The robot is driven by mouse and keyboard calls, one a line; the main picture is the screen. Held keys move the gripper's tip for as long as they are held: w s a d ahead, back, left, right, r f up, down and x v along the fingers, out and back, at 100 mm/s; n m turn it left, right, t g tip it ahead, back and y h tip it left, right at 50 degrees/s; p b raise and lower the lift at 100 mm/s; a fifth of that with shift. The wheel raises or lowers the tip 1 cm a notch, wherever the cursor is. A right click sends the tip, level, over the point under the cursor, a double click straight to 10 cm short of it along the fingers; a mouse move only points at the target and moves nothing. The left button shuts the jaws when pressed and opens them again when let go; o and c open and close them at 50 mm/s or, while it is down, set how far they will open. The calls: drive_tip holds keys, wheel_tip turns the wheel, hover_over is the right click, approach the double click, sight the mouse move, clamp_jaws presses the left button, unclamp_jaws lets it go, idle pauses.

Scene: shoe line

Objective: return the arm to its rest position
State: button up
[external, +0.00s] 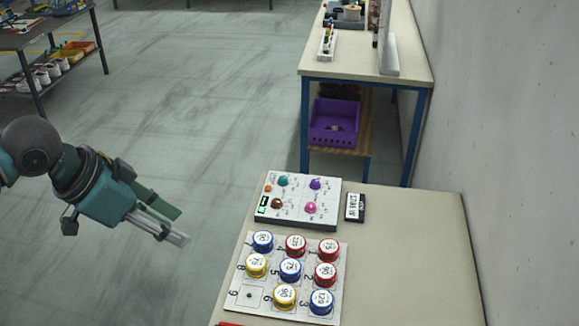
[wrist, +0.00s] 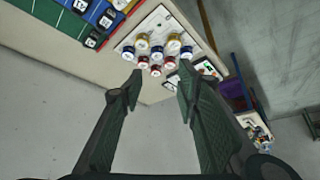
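My gripper (external: 178,227) hangs in the air over the floor, left of the near table (external: 400,260) in the external view. In the wrist view my gripper (wrist: 160,88) shows its two dark green fingers spread apart with nothing between them. The fingertips appear just below the table's edge and the board of round tins in that picture. The arm enters the external view from the left edge; its base is out of view.
A numbered white board (external: 255,305) holds several blue, red and yellow tins; spot 9 is empty. Behind it are a knobbed panel (external: 296,203) and a small black-and-white item (external: 355,207). A back table (external: 410,60) and purple crate (external: 334,123) stand beyond. Floor around my gripper is clear.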

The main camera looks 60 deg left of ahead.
drive_tip(key=shift+t, duration=0.3)
drive_tip(key=shift+s+d+f, duration=0.15)
drive_tip(key=shift+s+f, duration=0.35)
drive_tip(key=shift+s, duration=0.4)
drive_tip(key=shift+s+d+f, duration=0.15)
drive_tip(key=shift+s+f, duration=0.35)
drive_tip(key=shift+s, duration=0.35)
